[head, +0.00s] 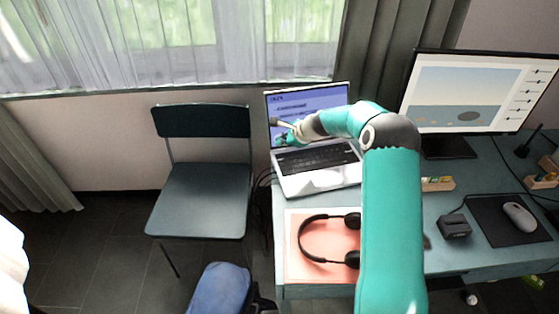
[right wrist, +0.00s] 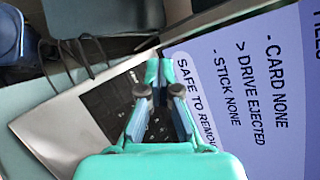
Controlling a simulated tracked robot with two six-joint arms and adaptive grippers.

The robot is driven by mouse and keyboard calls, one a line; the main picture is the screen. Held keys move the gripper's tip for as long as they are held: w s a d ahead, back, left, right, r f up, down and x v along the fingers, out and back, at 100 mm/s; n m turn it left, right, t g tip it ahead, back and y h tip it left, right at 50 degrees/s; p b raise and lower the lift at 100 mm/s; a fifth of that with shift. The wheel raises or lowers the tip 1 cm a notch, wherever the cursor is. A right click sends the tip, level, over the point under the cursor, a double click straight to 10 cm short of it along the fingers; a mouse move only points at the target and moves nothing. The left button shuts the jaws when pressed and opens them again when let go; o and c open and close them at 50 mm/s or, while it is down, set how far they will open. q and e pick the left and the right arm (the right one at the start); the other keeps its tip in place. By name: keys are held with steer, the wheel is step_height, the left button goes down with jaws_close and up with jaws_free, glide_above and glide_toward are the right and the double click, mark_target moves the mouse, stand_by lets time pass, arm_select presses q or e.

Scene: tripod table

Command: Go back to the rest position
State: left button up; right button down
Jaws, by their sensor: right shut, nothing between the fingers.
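My right gripper (head: 280,130) is held in front of the screen of the open laptop (head: 315,161). Its arm comes up from the lower right over the desk. In the right wrist view the fingertips (right wrist: 158,72) are together, with nothing between them. Behind them are the laptop's keyboard and its screen, which reads "DRIVE EJECTED" and "STICK NONE". I cannot tell whether the gripper touches the laptop. My left gripper is not in view.
Headphones (head: 308,241) lie on a salmon-coloured mat (head: 293,265) at the desk's front left. A monitor (head: 480,88), small black box (head: 455,226) and mouse (head: 519,216) are to the right. A dark chair (head: 203,196) stands left of the desk, with a blue seat (head: 219,289) nearer.

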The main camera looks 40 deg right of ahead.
steer(key=shift+w+a+r, duration=0.1)
steer(key=shift+a, duration=0.1)
steer(key=a+f+n+g+y, duration=0.1)
steer(key=a+f+n+y, duration=0.1)
steer(key=a+f, duration=0.5)
steer(key=a+f+n+g+y, duration=0.1)
steer(key=a+f+g, duration=0.1)
steer(key=a, duration=1)
steer(key=s+a+f+n+g+y, duration=0.15)
steer(key=s+a+f+n, duration=0.25)
steer(key=s+a+f, duration=0.4)
steer(key=s+a+f+n+g, duration=0.2)
steer(key=s+a+n, duration=0.4)
steer(key=s+n, duration=0.3)
steer(key=s+a+f+n+g, duration=0.2)
steer(key=s+a+n, duration=0.5)
steer(key=s, duration=0.7)
steer(key=shift+s+a+f+n+h, duration=0.2)
steer(key=shift+f+n+h, duration=0.15)
steer(key=shift+f+n, duration=0.4)
